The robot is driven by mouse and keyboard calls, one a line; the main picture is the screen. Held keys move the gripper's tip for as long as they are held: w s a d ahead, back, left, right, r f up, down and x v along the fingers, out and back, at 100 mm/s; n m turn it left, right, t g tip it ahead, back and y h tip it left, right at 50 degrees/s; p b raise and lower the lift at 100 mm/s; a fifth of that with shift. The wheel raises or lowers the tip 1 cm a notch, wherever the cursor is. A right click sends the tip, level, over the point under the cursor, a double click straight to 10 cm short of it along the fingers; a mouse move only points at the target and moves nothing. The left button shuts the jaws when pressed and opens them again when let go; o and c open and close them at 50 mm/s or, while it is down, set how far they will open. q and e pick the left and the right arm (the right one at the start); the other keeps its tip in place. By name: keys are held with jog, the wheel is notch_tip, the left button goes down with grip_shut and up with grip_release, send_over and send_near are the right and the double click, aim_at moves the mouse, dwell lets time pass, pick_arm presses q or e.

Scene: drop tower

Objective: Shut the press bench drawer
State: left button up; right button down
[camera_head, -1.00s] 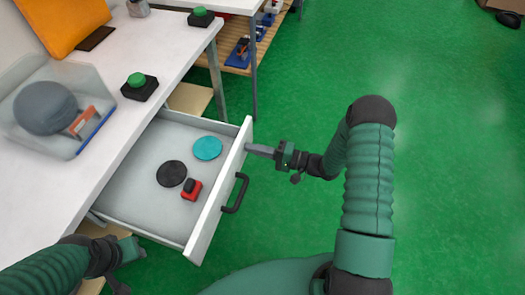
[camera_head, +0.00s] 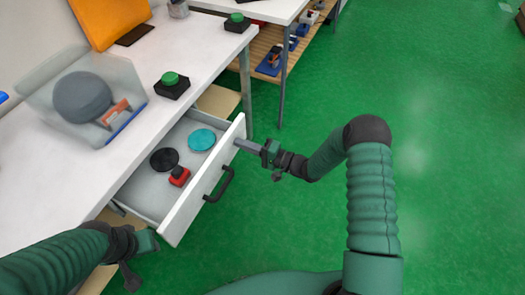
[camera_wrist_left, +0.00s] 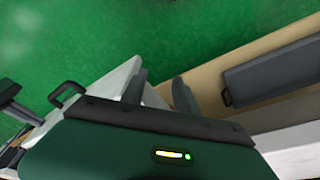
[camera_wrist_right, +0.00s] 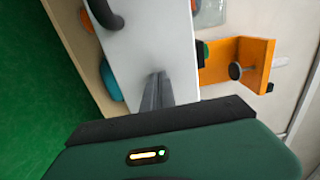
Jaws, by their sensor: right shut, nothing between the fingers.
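The press bench drawer (camera_head: 151,200) is partly open under the white bench. Its front panel (camera_head: 196,198) carries a black handle (camera_head: 220,185), also seen in the left wrist view (camera_wrist_left: 67,94). My right gripper (camera_head: 238,143) is shut and empty, its tips against or very close to the outer face near the panel's far end. In the right wrist view its fingers (camera_wrist_right: 157,82) lie together over the white panel (camera_wrist_right: 140,45). My left gripper (camera_wrist_left: 158,85) is open and empty, near the drawer's near end; whether it touches is unclear.
The drawer holds a teal disc (camera_head: 202,139), a black disc (camera_head: 164,160) and a red block (camera_head: 179,176). On the bench stand a clear bin (camera_head: 122,75) and a green button (camera_head: 170,79). Green floor (camera_head: 300,230) lies open to the right.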

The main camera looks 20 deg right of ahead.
aim_at(199, 133)
jog(key=b+x, duration=0.2)
jog(key=x, duration=0.7)
jog(key=b+x, duration=0.3)
jog(key=x, duration=0.6)
jog(key=shift+a+f, duration=0.15)
jog(key=shift+f, duration=0.1)
jog(key=shift+w+a+r+b, duration=0.1)
jog(key=shift+w+b, duration=0.05)
jog(key=shift+b, duration=0.15)
jog(key=shift+w+r, duration=0.1)
jog(key=shift+r, duration=0.2)
